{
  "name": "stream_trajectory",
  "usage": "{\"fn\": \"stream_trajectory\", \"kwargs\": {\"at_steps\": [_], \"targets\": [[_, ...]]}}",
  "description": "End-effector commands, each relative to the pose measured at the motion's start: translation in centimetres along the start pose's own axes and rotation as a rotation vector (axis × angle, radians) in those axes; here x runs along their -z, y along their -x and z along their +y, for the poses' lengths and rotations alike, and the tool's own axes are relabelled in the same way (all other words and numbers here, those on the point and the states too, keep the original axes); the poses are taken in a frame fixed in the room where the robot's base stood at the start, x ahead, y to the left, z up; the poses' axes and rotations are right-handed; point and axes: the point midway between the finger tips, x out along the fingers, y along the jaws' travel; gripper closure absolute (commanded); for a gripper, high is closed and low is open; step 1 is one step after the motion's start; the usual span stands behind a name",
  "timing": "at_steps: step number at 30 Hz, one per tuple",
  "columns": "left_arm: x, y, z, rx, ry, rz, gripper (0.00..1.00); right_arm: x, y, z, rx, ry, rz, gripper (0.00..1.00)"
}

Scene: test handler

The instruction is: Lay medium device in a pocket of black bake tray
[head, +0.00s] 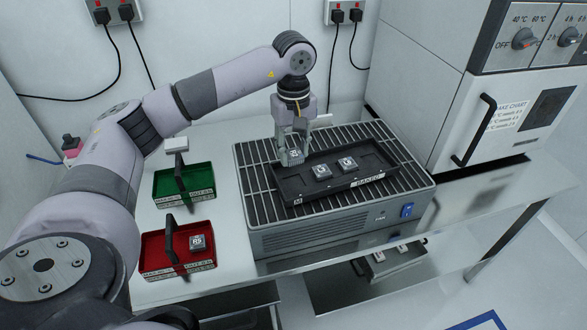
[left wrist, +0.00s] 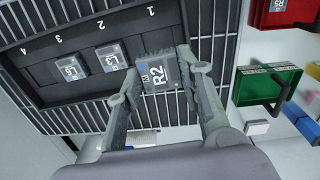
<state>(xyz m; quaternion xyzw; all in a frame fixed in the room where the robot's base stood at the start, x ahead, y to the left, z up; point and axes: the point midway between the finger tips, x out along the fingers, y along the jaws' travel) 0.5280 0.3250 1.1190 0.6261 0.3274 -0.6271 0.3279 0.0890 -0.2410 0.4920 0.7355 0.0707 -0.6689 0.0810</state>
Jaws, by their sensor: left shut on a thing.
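My left gripper (head: 293,157) is shut on a grey device marked R2 (left wrist: 160,92), held by its sides over the left end of the black bake tray (head: 332,194). The held device also shows small between the fingers in the head view (head: 295,153). The tray's pockets are numbered 1 to 4 in the left wrist view. Two other devices, one (head: 321,171) and another (head: 347,164), lie in the middle pockets. Pocket 1 (left wrist: 153,32) looks empty beside the held device, partly hidden by it. I cannot tell whether the held device touches the tray. My right gripper is not in view.
The tray lies on a slatted bench unit (head: 258,200) with a blue switch. A green bin (head: 195,188) and a red bin (head: 205,258) holding one device (head: 198,242) stand at its left. An oven (head: 500,120) stands at the right.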

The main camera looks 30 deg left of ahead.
Motion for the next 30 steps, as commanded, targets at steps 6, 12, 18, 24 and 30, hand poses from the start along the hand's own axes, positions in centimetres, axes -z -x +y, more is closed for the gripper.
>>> {"fn": "stream_trajectory", "kwargs": {"at_steps": [6, 12, 18, 24, 30], "targets": [[0.0, -3.2, 0.0, 0.001, 0.001, -0.001, 0.90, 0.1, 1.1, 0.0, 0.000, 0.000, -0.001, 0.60], [0.0, -5.3, -0.1, 0.003, 0.001, -0.001, 0.90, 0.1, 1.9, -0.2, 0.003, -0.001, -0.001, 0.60], [0.0, -7.7, 0.0, 0.001, 0.000, 0.000, 0.90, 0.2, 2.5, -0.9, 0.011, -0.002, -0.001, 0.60], [0.0, -7.9, 0.0, -0.001, 0.000, 0.001, 0.90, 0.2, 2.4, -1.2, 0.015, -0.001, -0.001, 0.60], [0.0, -8.3, 0.0, -0.001, 0.000, 0.001, 0.65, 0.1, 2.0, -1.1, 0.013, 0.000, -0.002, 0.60]]}}
